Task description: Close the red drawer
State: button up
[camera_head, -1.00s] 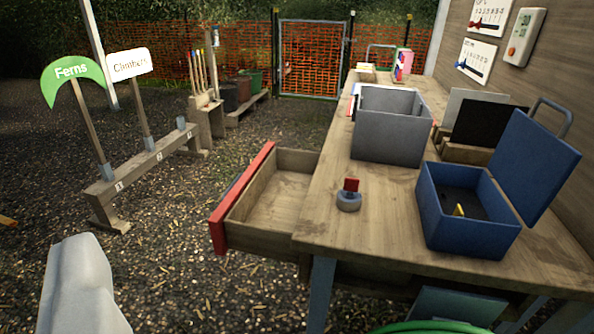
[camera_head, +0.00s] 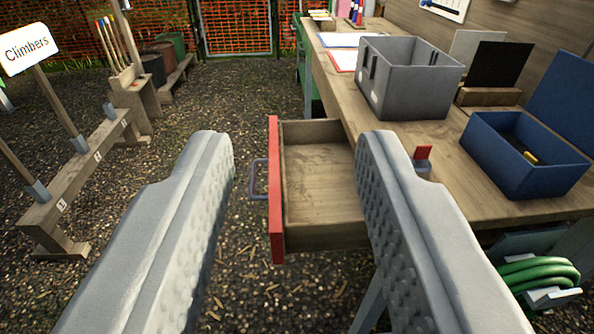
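The red drawer (camera_head: 275,195) stands pulled out from the left side of the wooden bench. Its red front faces left and carries a grey handle (camera_head: 258,178). The inside that shows is bare wood. My gripper (camera_head: 295,150) is open, with one grey finger left of the drawer front and the other over the drawer's right part near the bench edge. The right finger hides part of the drawer's right end and the bench edge.
On the bench (camera_head: 455,175) are a grey bin (camera_head: 412,90), an open blue box (camera_head: 520,160) and a small red-flagged item (camera_head: 422,158). A coiled green hose (camera_head: 540,272) is below right. A numbered wooden rail (camera_head: 75,175) stands left. Gravel between rail and drawer is clear.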

aim_at(322, 208)
jog(key=i+j+z, duration=0.15)
jog(key=j+z, duration=0.15)
jog(key=j, duration=0.4)
jog(key=j+z, duration=0.35)
jog(key=j, duration=0.35)
jog(key=i+j+z, duration=0.2)
jog(key=j, duration=0.25)
jog(key=i+l, duration=0.05)
jog(key=i, duration=0.05)
